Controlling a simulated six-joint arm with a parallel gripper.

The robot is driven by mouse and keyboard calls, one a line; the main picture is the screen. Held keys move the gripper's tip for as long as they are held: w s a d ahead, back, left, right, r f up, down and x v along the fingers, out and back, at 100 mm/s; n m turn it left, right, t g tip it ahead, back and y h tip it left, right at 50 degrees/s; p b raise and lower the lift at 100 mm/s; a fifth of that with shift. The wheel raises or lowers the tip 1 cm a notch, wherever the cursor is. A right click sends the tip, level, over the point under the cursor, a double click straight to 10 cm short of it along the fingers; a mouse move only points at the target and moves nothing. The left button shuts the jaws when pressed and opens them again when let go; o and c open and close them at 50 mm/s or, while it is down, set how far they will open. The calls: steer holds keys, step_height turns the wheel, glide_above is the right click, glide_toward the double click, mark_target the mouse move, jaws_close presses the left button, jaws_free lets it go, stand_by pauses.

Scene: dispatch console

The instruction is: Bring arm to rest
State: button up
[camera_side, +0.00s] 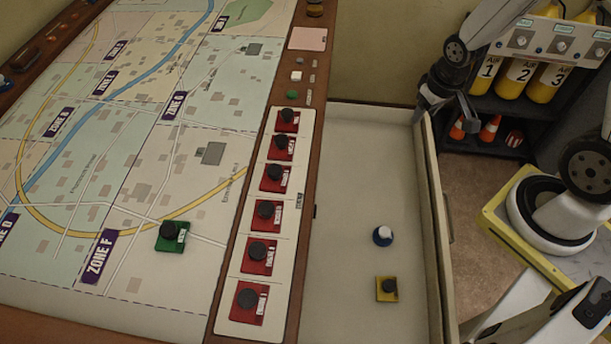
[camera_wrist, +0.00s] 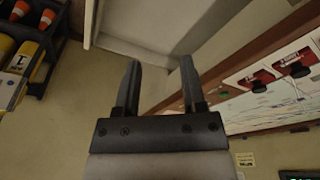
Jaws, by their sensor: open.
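My gripper (camera_side: 438,98) is at the far right corner of the open drawer (camera_side: 350,190), above or beside its rim; the exact height is hard to tell. The wrist view shows its two fingers (camera_wrist: 161,65) apart with nothing between them. My arm comes in from the right side of the side view. The drawer holds a blue round piece with a white top (camera_side: 382,236) and a yellow square piece with a black knob (camera_side: 387,288), both well away from my gripper.
A map table (camera_side: 130,190) fills the left, with a green knobbed piece (camera_side: 171,236) near Zone F. Several red knobbed pieces (camera_side: 256,255) line a pale strip on its right edge. A dark shelf (camera_side: 500,105) with yellow air cylinders (camera_side: 521,78) and cones (camera_side: 490,128) stands at the back right.

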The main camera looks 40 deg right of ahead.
steer(key=a+r+n, duration=0.1)
steer(key=a+r, duration=0.4)
steer(key=a, duration=0.1)
steer(key=shift+s+a+r+n+t+y, duration=0.15)
steer(key=shift+s+a+n+t+y, duration=0.15)
steer(key=shift+s+a+n+y, duration=0.15)
